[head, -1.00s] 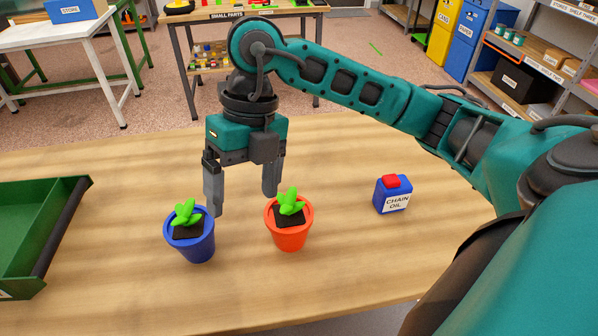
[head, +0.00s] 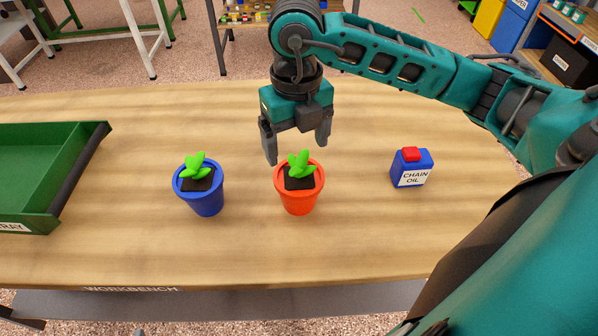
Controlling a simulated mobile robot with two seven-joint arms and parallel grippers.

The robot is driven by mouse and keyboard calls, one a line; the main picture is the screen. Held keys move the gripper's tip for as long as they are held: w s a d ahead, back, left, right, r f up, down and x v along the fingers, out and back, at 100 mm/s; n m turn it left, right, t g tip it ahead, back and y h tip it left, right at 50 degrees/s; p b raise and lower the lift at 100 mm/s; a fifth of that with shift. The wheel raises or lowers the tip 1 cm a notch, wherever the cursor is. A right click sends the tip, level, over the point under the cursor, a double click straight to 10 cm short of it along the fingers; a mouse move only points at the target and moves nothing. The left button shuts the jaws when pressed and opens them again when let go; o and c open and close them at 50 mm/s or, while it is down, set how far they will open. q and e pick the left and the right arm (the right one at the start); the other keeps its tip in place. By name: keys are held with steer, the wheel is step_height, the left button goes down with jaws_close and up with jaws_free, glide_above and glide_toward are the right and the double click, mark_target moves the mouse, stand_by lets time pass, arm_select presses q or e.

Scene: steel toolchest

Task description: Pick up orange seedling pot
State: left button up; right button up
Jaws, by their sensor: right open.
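The orange seedling pot (head: 299,201) stands upright on the wooden workbench, with dark soil and a bright green seedling (head: 299,165). My right gripper (head: 298,150) points down just behind and above the pot. Its two fingers are apart, one toward each side of the seedling in the picture, with nothing between them that I can make out. I cannot tell how far behind the pot the fingertips are. My left gripper is not in view.
A blue seedling pot (head: 205,199) stands close on the left. A blue chain oil can (head: 411,170) with a red cap stands to the right. A green tray (head: 42,221) lies at the far left. The workbench (head: 330,255) is clear in front.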

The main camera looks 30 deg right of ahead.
mark_target(299, 163)
steer(key=f, duration=0.5)
steer(key=shift+s+f, duration=0.1)
steer(key=shift+s, duration=0.25)
jaws_close()
stand_by(0.5)
